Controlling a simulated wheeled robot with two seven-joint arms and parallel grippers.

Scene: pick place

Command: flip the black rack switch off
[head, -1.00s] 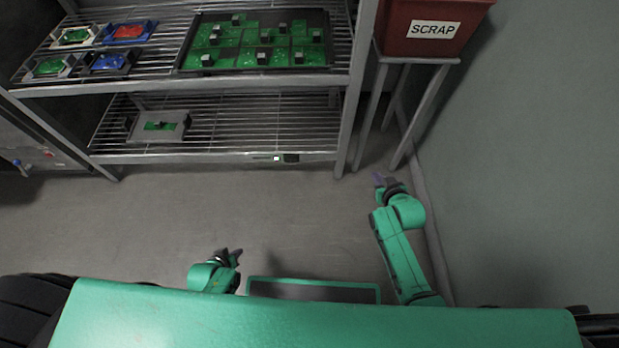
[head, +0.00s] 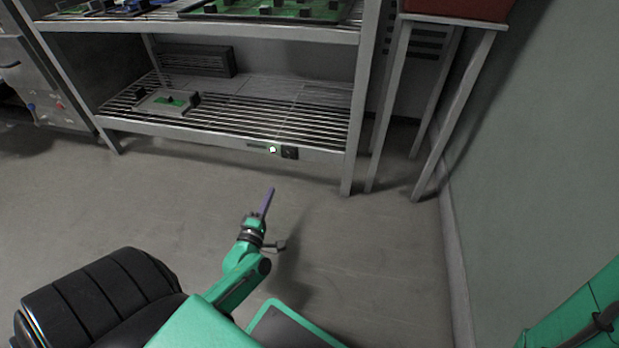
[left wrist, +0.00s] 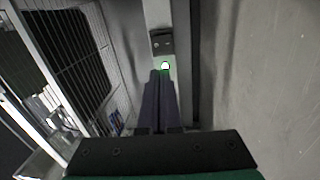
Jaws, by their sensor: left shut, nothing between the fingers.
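The black rack switch (head: 290,152) is a small dark box on the front edge of the lower shelf, beside a lit white-green lamp (head: 272,149). In the left wrist view the switch (left wrist: 161,42) is just beyond the fingertips, with the lamp (left wrist: 165,66) between. My left gripper (head: 270,190) is shut and empty, its purple fingers pointing up toward the shelf edge, apart from the switch in the head view. In the left wrist view, the shut fingers (left wrist: 160,73) reach close to the lamp; I cannot tell the exact gap. My right gripper is outside the frames.
The wire rack (head: 200,127) holds a grey fixture with a green board (head: 165,102) on its lower shelf and green boards above. A red bin (head: 460,8) stands on a legged stand to the right, near the wall. The floor before the rack is clear.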

